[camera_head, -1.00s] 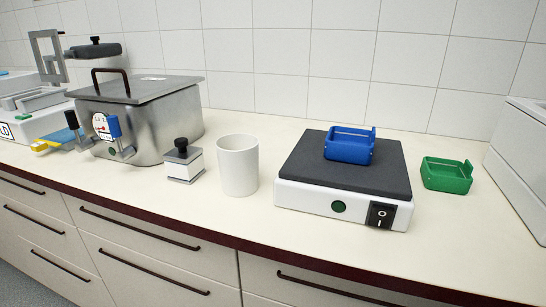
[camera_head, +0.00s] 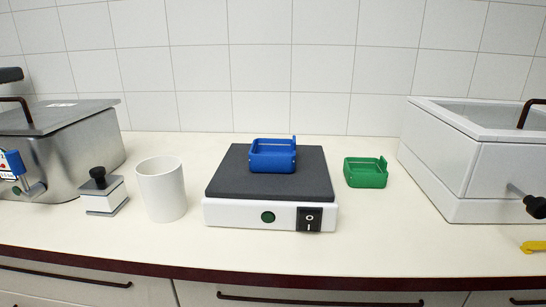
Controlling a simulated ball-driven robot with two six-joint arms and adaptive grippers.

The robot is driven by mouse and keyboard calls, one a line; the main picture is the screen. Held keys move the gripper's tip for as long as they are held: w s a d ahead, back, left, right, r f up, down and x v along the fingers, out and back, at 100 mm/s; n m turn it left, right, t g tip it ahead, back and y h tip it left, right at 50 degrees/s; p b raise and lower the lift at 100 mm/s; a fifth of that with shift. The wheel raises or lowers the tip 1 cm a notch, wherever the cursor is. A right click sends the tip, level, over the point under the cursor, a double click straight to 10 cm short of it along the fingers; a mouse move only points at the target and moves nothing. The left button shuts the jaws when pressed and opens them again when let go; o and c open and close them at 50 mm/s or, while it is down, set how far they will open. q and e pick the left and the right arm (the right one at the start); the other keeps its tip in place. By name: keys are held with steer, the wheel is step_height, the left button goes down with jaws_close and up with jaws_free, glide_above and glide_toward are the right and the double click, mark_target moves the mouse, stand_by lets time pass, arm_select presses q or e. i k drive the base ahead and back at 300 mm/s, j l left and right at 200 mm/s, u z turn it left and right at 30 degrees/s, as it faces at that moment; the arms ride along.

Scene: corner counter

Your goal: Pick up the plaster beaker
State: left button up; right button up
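The plaster beaker (camera_head: 162,190) is a plain white, slightly tapered cup. It stands upright on the cream counter, left of the middle of the head view. A small white block with a black knob (camera_head: 103,192) stands just to its left, and a flat white device with a dark top (camera_head: 270,192) stands to its right, both apart from it. Neither of my grippers shows in the view.
A blue tray (camera_head: 273,155) sits on the device's dark top. A green tray (camera_head: 366,172) stands on the counter right of it. A steel bath (camera_head: 75,150) is at the left, a large white box (camera_head: 475,165) at the right. The counter front (camera_head: 350,250) is clear.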

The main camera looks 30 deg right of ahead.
mark_target(162, 181)
steer(key=z, duration=0.55)
steer(key=i+j+z, duration=0.1)
steer(key=j+z, duration=0.6)
steer(key=z, duration=0.15)
steer(key=j+z, duration=0.45)
steer(key=i, duration=0.05)
